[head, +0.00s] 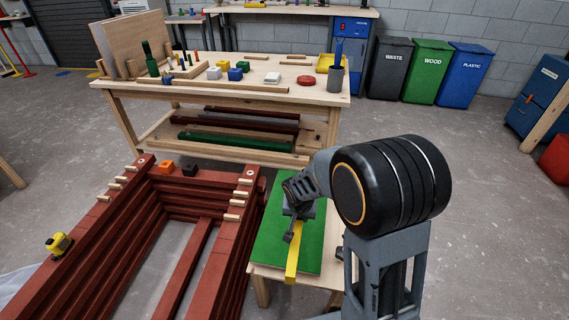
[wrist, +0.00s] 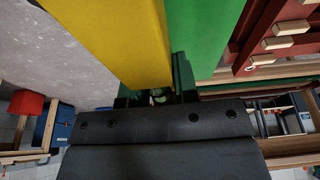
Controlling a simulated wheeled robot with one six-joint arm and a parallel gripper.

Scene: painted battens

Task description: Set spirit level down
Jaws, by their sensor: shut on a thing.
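The yellow spirit level (head: 292,266) is over the green mat (head: 266,236) on a small wooden table, pointing toward the table's front. My gripper (head: 293,228) is shut on the level near its far end. In the wrist view the level (wrist: 105,38) runs from the top edge down to my gripper (wrist: 160,96), with the green mat (wrist: 205,35) beside it. I cannot tell whether the level touches the mat. My gripper hides the held end.
A stack of red battens (head: 110,235) stands left of the small table, with a tape measure (head: 59,244) on it. A workbench (head: 225,95) holding tools and blocks is behind. Waste bins (head: 430,70) stand at the back right.

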